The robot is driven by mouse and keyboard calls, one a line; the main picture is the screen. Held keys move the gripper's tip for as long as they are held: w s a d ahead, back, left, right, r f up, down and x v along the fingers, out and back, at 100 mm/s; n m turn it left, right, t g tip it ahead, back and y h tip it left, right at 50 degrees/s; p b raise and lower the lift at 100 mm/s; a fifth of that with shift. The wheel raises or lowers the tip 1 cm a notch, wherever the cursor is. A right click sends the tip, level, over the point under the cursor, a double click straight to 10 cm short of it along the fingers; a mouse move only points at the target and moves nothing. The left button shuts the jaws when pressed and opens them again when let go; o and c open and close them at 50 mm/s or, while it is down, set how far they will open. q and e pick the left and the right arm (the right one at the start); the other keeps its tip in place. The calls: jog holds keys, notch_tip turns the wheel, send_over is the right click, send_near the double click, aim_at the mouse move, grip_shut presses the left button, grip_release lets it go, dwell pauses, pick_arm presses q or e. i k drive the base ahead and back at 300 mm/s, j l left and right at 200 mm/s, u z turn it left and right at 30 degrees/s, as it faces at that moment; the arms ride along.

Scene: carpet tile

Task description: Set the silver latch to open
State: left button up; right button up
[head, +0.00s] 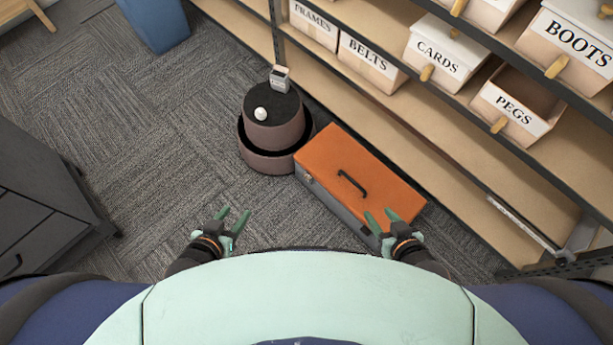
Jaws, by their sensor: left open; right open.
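A toolbox with an orange lid (378,178) and a grey body stands on the carpet in front of the shelves, its lid down and its black handle (351,182) on top. A small silver latch (308,179) shows on its near side by the left corner; its setting is too small to tell. My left gripper (234,214) is open and empty, left of the toolbox and apart from it. My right gripper (380,214) is open and empty; in the picture it overlaps the toolbox's near right part and hides some of that side. I cannot tell whether it touches.
A round dark brown container (273,125) with a white knob and small box on top stands just left of the toolbox. Shelves (450,158) with labelled bins run behind. A dark cabinet (38,235) stands at left, a blue bin (158,22) farther back. Carpet between is clear.

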aim_at(305, 175)
jog(key=i+j, duration=0.45)
jog(key=i+j+z, duration=0.2)
jog(key=z, duration=0.2)
jog(key=i+j+z, duration=0.15)
jog(key=j+z, duration=0.2)
